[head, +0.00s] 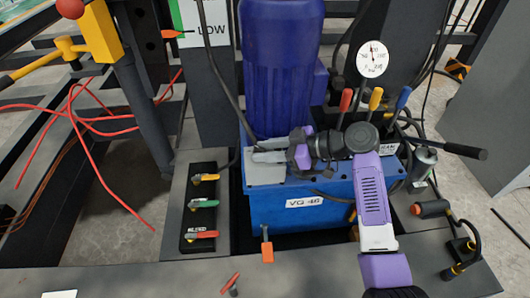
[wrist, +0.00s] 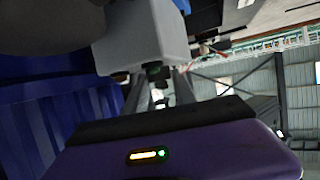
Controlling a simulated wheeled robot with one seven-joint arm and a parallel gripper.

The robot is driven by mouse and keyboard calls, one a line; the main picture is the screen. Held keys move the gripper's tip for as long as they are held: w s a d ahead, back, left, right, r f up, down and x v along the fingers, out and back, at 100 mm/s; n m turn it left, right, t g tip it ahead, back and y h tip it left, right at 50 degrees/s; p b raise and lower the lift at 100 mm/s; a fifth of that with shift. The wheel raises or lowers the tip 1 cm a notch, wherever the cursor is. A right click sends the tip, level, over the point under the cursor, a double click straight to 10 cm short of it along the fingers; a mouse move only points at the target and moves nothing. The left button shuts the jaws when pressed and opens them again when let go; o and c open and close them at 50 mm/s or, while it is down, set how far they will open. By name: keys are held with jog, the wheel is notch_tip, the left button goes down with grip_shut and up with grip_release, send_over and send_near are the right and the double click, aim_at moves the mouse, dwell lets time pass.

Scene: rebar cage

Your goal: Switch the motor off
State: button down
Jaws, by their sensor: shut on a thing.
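The motor (head: 280,70) is a tall ribbed blue cylinder standing on a blue tank labelled VG 46 (head: 270,208). My gripper (head: 268,152) reaches in from the right, low at the motor's front, over the tank's pale top. In the wrist view, my gripper (wrist: 158,96) has its fingers around a small dark knob (wrist: 154,71) on a light grey box (wrist: 140,38). The jaws are shut on this knob. Its setting cannot be read. In the head view, the knob is hidden by my gripper.
A panel with yellow, green and red levers (head: 201,205) stands left of the tank. A pressure gauge (head: 372,59) and coloured levers (head: 375,98) stand at the right. A black cable (head: 222,80) hangs close to my gripper. Red hoses (head: 85,125) lie at the left.

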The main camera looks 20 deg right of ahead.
jog(key=shift+f, duration=0.2)
jog(key=c, duration=1)
grip_release()
jog(key=shift+c, duration=0.2)
jog(key=shift+d+r, duration=0.1)
jog(key=shift+r, duration=0.05)
jog(key=shift+s+d+r, duration=0.15)
jog(key=shift+s+d, duration=0.05)
jog(key=shift+d, duration=0.05)
jog(key=p+v, duration=0.2)
jog(key=v, duration=0.5)
